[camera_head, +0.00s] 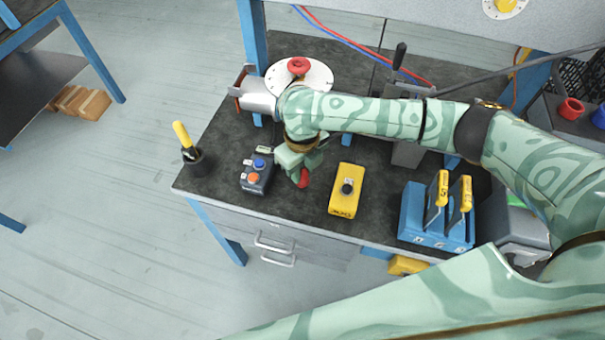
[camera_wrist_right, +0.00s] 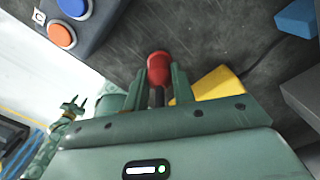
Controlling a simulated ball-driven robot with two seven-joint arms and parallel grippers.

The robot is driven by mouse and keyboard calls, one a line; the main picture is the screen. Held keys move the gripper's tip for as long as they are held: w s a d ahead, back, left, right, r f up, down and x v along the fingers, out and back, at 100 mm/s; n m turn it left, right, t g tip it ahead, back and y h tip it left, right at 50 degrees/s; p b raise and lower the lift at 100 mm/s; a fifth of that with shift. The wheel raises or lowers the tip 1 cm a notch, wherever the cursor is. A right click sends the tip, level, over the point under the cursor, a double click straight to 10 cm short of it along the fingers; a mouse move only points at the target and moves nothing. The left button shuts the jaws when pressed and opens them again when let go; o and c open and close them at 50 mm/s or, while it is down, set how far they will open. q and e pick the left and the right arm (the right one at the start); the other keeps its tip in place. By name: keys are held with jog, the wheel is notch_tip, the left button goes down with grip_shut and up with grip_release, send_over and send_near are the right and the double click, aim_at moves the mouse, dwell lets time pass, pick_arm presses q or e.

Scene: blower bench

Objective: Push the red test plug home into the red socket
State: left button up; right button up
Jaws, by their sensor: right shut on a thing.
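My right gripper (camera_head: 301,170) is low over the dark bench top, between the control box and the yellow box. It is shut on the red test plug (camera_head: 304,178), whose red end sticks out past the fingers. In the right wrist view the plug (camera_wrist_right: 159,68) stands between the two green fingers of the right gripper (camera_wrist_right: 160,85). A red ring-shaped part (camera_head: 299,65) sits on a white disc behind the arm; I cannot tell whether it is the red socket. My left gripper (camera_wrist_right: 76,104) shows small in the wrist view, empty, its fingers apart.
A control box (camera_head: 257,175) with blue and orange buttons is left of the gripper. A yellow box (camera_head: 346,192) with a dark knob is right. A blue holder (camera_head: 436,220) with yellow-handled tools is further right. A yellow-handled tool (camera_head: 182,134) stands in a dark cup at the left edge.

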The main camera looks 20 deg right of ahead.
jog(key=shift+r+p, duration=2)
jog(key=shift+r, duration=0.2)
